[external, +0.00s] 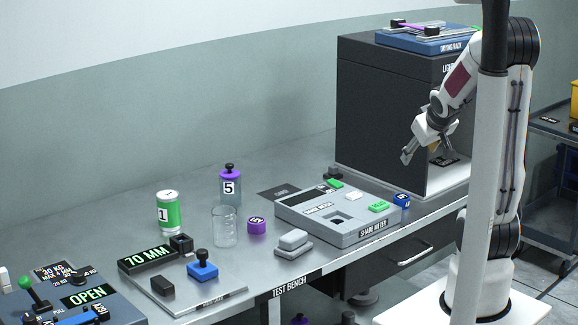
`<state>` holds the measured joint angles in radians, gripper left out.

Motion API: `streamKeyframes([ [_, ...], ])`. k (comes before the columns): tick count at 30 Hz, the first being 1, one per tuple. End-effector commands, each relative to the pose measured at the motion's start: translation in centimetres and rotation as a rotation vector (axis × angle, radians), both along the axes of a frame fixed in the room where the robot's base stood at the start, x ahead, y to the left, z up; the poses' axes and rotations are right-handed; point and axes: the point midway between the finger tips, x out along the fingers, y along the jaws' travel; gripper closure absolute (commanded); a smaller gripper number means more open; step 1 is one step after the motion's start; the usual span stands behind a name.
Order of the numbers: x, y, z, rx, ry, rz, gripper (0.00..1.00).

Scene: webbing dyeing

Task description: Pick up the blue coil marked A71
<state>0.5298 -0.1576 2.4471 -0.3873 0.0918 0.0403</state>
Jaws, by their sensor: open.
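A small blue coil (402,200) with a white label sits at the right end of the grey shade meter (365,238), near the bench's front edge. Its marking is too small to read with certainty. My gripper (427,154) is open and appears empty, its fingers pointing down in front of the dark light box. In the picture it is above and slightly right of the blue coil, clearly apart from it. Other blue pieces (101,313) at the lower left also carry labels that I cannot read clearly.
The dark light box (385,125) stands behind, with a blue drying rack (425,40) on top. A green can (168,212), purple-capped bottle (230,188) and glass beaker (224,227) stand left.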

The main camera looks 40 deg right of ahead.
Motion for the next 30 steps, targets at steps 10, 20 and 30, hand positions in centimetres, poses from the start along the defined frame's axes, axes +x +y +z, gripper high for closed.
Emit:
streamKeyframes([
  [10,1.4,-7.0,-3.8,-0.035,-0.051,-0.004,0.49],
  [20,2.7,-11.4,-7.5,-0.054,-0.122,0.065,0.49],
  [30,3.9,-13.5,-11.1,-0.055,-0.229,0.193,0.49],
])
